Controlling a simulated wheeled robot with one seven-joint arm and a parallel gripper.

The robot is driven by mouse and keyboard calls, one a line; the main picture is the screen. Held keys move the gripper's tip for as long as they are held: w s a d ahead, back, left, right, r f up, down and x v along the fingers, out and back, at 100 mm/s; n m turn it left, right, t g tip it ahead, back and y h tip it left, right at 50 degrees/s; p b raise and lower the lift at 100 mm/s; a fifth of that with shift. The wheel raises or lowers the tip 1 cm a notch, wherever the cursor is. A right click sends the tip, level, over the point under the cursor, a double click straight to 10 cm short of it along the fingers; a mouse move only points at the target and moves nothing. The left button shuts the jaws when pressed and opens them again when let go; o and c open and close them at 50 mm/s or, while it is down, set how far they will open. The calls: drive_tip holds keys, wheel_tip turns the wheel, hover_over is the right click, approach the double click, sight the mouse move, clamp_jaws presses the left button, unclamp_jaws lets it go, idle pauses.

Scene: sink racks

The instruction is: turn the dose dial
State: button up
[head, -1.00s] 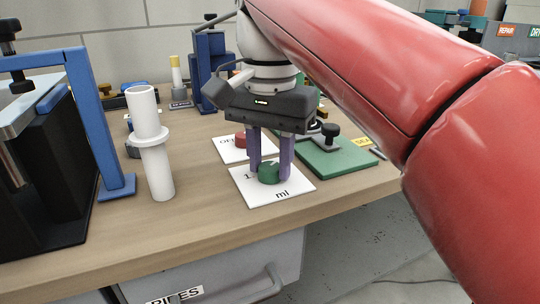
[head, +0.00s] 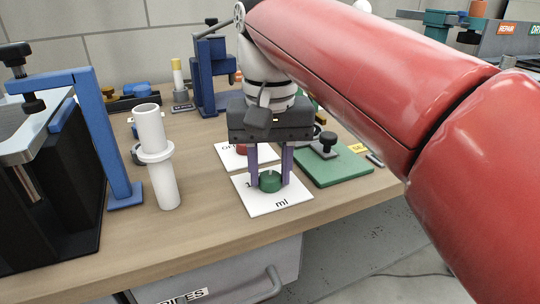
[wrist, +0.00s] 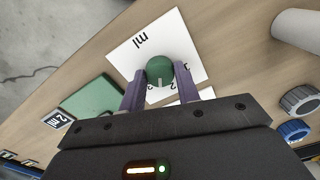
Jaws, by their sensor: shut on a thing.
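The dose dial is a round green knob (head: 270,181) on a white plate (head: 283,204) marked "ml" on the bench. In the wrist view the green knob (wrist: 159,70) shows a pale pointer line toward my gripper, and its white plate (wrist: 122,58) lies around it. My gripper (head: 270,178) points down over the plate, with one purple finger on each side of the knob. It is shut on the knob; the fingers also flank it in the wrist view (wrist: 159,84). Part of the plate's scale is hidden by the fingers.
A red knob (head: 241,149) on another white plate sits just behind. A green board (head: 335,168) with a black knob stands to the right. A white flanged tube (head: 155,160) stands upright to the left, beside a blue frame (head: 95,130). Bare bench lies in front.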

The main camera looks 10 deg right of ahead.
sight(270, 175)
drive_tip(key=n+p, duration=0.2)
drive_tip(key=n, duration=0.3)
drive_tip(key=shift+r+n, duration=0.1)
drive_tip(key=shift+n, duration=0.2)
idle(0.4)
drive_tip(key=o, duration=1)
drive_tip(key=shift+r+p, duration=1.05)
drive_tip(key=shift+r, duration=2.8)
